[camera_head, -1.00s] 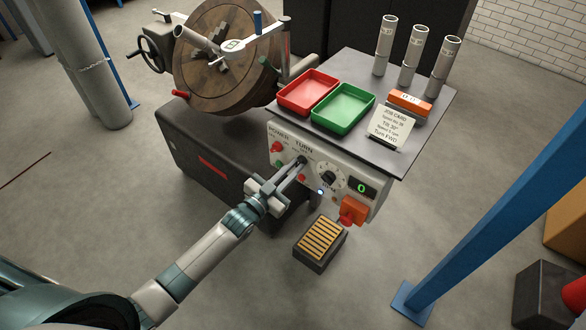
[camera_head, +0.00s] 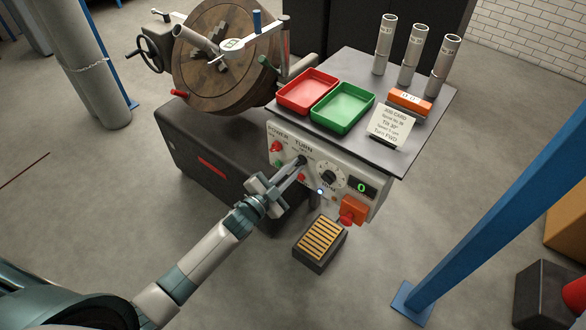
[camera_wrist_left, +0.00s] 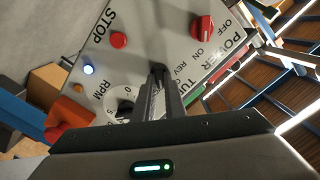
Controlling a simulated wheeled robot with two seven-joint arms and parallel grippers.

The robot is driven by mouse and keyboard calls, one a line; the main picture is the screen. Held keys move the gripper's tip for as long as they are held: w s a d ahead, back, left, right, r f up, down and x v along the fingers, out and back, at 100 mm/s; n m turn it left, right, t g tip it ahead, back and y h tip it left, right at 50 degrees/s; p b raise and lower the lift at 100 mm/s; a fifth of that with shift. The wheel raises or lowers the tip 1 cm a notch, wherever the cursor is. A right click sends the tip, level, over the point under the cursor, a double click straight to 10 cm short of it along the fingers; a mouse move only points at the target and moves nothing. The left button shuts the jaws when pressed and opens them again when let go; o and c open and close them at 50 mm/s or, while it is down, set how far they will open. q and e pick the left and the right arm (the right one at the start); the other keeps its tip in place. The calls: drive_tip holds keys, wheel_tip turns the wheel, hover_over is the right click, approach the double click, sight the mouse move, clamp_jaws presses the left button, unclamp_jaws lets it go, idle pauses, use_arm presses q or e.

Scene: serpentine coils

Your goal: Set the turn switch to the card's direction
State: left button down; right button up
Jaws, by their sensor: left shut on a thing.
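The job card (camera_head: 390,128) stands on the grey table and its last line reads "Turn FWD". The control panel (camera_head: 349,207) is on the front of the machine. The black turn switch (camera_head: 302,160) is below the word TURN. My left gripper (camera_head: 299,163) is shut on it, with the fingertips hiding most of the knob. In the left wrist view the fingers (camera_wrist_left: 160,85) point at the panel beside the "REV" and "TURN" lettering; the switch's pointing direction is hidden there. My right gripper is not in view.
Close around are the red power switch (camera_wrist_left: 204,28), red stop button (camera_wrist_left: 119,40), RPM dial (camera_head: 333,179) and emergency stop (camera_head: 347,219). A foot pedal (camera_head: 320,243) stands below. Red (camera_head: 308,91) and green (camera_head: 343,107) trays sit above. A blue post (camera_head: 480,225) rises at right.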

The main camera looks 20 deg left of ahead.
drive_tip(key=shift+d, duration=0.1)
use_arm(q)
drive_tip(key=c, duration=1.8)
unclamp_jaws()
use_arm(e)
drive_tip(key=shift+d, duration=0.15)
use_arm(q)
drive_tip(key=shift+s, duration=0.1)
